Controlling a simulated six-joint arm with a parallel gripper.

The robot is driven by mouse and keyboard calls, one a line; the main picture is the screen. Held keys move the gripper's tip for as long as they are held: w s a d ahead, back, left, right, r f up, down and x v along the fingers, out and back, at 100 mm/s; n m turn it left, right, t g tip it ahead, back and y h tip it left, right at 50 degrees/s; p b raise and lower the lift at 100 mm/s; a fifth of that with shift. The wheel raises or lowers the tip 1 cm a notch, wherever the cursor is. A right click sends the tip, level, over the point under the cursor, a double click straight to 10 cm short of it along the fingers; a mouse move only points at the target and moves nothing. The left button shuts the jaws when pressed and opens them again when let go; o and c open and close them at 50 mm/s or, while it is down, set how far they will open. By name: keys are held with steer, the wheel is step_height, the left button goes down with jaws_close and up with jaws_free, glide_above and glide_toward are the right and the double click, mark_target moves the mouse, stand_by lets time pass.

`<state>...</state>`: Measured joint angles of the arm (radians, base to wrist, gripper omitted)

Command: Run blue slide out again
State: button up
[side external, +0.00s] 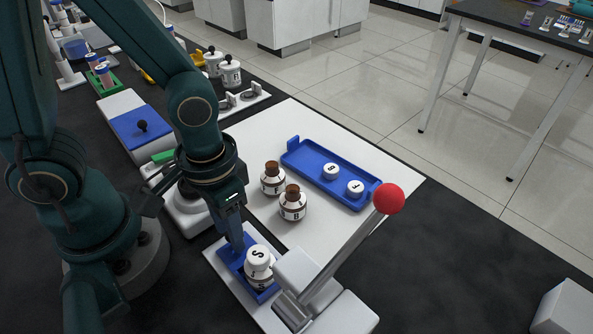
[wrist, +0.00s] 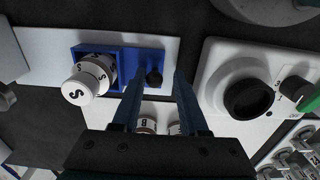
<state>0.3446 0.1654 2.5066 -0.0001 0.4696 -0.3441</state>
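The blue slide (side external: 264,294) sits on a white base and carries a white-capped bottle (side external: 258,262) marked S. In the wrist view the slide (wrist: 129,57) has a pocket at the left, with the bottle (wrist: 89,80) in it, and a flat right end with a black knob (wrist: 154,77). My gripper (side external: 236,243) is down over the slide's end nearer my arm. In the wrist view my gripper (wrist: 158,76) is open, with the knob showing between its fingertips. Gaps show beside the knob; I cannot tell how deep the fingers reach. The side view hides the knob.
A lever with a red ball (side external: 389,198) rises beside the slide's far end. Two brown-stoppered bottles (side external: 272,179) (side external: 292,204) stand on the white mat near a blue tray (side external: 326,186) holding two white caps. A white device with a black round opening (wrist: 248,98) is right of the slide.

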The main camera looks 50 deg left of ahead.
steer(key=shift+a, duration=1)
stand_by(0.5)
steer(key=shift+d+r, duration=0.1)
steer(key=shift+d, duration=0.2)
step_height(320, 180, up, 7)
steer(key=shift+r, duration=0.2)
stand_by(0.5)
